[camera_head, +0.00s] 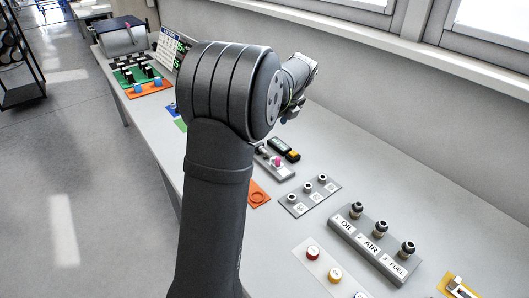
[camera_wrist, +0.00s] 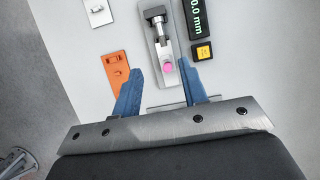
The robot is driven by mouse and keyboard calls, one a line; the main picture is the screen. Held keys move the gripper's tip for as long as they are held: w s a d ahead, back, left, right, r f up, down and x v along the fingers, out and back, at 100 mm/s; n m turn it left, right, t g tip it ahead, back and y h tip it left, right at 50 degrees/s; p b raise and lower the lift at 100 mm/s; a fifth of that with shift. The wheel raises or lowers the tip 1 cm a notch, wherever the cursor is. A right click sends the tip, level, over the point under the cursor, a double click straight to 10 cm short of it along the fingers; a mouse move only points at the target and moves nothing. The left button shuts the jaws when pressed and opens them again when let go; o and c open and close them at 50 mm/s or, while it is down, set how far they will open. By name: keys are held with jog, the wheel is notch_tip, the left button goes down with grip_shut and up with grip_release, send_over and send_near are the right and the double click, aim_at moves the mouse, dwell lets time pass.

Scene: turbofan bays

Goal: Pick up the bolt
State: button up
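In the wrist view, a bolt-like piece (camera_wrist: 158,22) with a dark head and a silvery shank sits on a narrow grey fixture (camera_wrist: 172,88). A small pink part (camera_wrist: 168,67) is on the same fixture, nearer to me. My gripper (camera_wrist: 160,70) is open, its two blue fingers apart with nothing held. The fingertips point toward the fixture, and the bolt lies beyond them in the picture. In the head view, the fixture (camera_head: 283,172) stands on the bench beside my arm, which hides part of the area. My fingers cannot be made out there.
An orange plate (camera_wrist: 116,68) lies left of the fixture. A dark digital readout (camera_wrist: 198,18) and a yellow-topped block (camera_wrist: 203,51) stand to its right. In the head view, a three-socket plate (camera_head: 311,195) and the OIL/AIR/FUEL block (camera_head: 375,246) are nearer along the bench.

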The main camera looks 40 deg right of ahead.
jog(key=x, duration=1.6)
jog(key=shift+f, duration=0.35)
grip_shut()
